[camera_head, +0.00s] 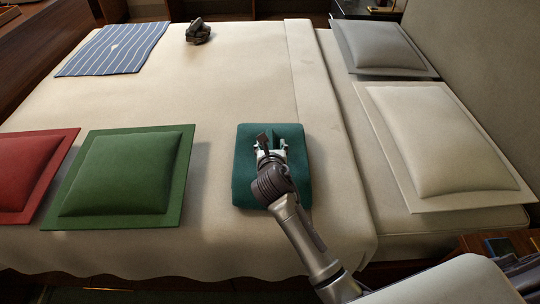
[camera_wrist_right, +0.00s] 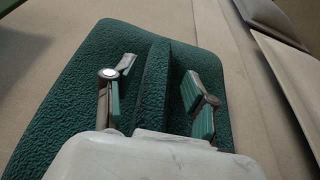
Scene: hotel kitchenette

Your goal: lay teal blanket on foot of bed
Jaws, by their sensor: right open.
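The teal blanket (camera_head: 243,177) lies folded in a compact block on the cream bed (camera_head: 150,252), near the turned-back sheet at the pillow end. In the right wrist view the blanket (camera_wrist_right: 75,80) has a raised fold running along its middle. My right gripper (camera_head: 271,143) is over the blanket. In the right wrist view the open fingers (camera_wrist_right: 157,82) stand on either side of the raised fold, with gaps visible. Whether they touch the blanket is unclear. My left gripper is not in view.
A green cushion (camera_head: 125,172) and a red cushion (camera_head: 22,172) lie left of the blanket. A blue striped cloth (camera_head: 113,48) and a dark object (camera_head: 198,32) lie farther back. White (camera_head: 445,140) and grey (camera_head: 382,45) pillows are at right. The bed's middle is bare.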

